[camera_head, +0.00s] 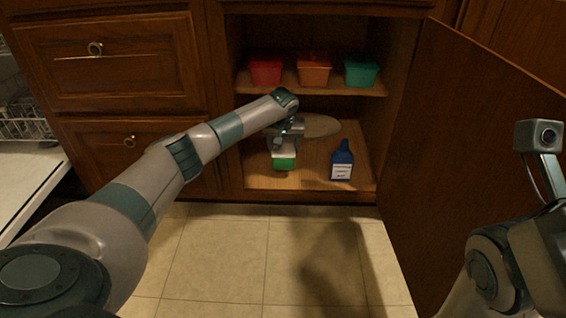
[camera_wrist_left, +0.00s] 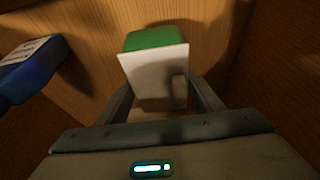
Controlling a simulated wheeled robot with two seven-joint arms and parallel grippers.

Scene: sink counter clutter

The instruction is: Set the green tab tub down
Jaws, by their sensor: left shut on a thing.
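The green tab tub (camera_head: 284,163) is inside the open cabinet, low over its bottom board (camera_head: 310,180). It has a green body and a white top part. In the left wrist view the tub (camera_wrist_left: 155,40) lies at the ends of the fingers. My left gripper (camera_head: 284,145) is shut on it, reaching in from the left. I cannot tell whether the tub touches the board. In the head view my right arm shows at the right edge, but its fingers are not visible.
A blue bottle (camera_head: 342,162) with a white label stands to the right of the tub. A red bin (camera_head: 265,71), an orange bin (camera_head: 314,70) and a teal bin (camera_head: 361,71) sit on the shelf above. The open cabinet door (camera_head: 460,130) bounds the right side.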

